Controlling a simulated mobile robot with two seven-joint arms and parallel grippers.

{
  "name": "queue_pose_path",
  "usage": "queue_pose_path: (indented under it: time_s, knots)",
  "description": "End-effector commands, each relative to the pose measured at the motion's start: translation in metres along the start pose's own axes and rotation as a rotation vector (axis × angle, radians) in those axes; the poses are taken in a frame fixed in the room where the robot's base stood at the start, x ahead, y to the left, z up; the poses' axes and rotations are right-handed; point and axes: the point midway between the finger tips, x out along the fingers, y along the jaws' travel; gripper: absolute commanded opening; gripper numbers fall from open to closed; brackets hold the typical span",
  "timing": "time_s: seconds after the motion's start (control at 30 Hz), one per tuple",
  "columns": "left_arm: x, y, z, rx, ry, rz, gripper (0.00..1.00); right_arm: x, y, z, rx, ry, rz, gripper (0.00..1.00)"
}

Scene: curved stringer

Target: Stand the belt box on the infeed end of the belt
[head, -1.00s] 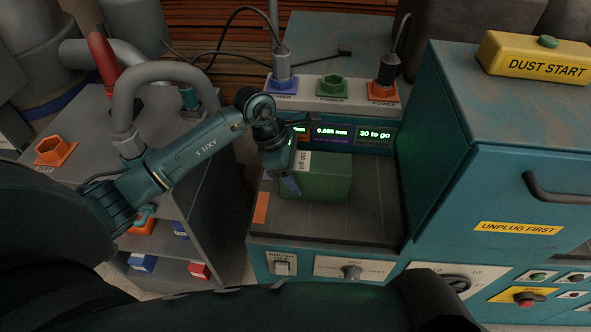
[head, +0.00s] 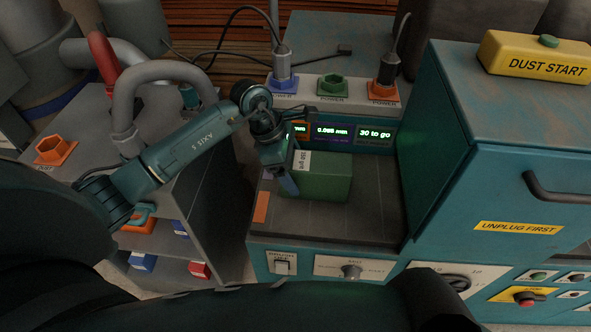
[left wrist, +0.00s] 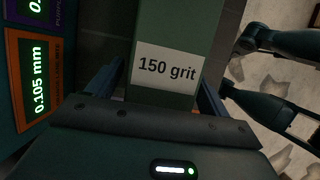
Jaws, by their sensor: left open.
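The belt box is a green block (head: 325,182) with a white "150 grit" label on its left end. My left gripper (head: 286,176) is at the box's left end, open. In the left wrist view the box (left wrist: 165,98) lies between the two open fingers (left wrist: 160,80), with narrow gaps visible at its sides. The box's far end is hidden there. My right gripper is not seen.
An orange strip (head: 261,207) marks the belt's left edge. A teal cabinet (head: 500,150) walls the right side. Lit displays (head: 340,132) and a socket strip (head: 335,92) with plugs stand behind. A grey shelf unit (head: 190,190) is at left. The belt's front is clear.

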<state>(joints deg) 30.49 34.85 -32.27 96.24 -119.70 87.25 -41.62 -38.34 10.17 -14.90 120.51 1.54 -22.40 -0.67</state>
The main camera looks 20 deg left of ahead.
Motion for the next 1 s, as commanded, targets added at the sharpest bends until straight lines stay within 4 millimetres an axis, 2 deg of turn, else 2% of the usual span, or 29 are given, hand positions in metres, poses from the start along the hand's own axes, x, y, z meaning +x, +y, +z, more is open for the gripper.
queue_pose_path:
  time_s: [0.3, 0.5, 0.7, 1.0]
  knots:
    - [-0.069, 0.001, -0.001, 0.002, 0.001, 0.006, 0.8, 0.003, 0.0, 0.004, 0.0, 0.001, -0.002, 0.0]
    - [-0.098, 0.0, 0.0, 0.002, 0.0, 0.004, 0.8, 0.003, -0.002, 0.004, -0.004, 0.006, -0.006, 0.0]
    - [-0.107, 0.0, 0.0, 0.0, 0.001, 0.0, 0.8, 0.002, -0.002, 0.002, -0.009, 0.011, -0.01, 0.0]
    - [-0.107, 0.0, 0.0, 0.0, 0.0, 0.0, 0.8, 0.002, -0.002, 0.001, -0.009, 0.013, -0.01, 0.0]
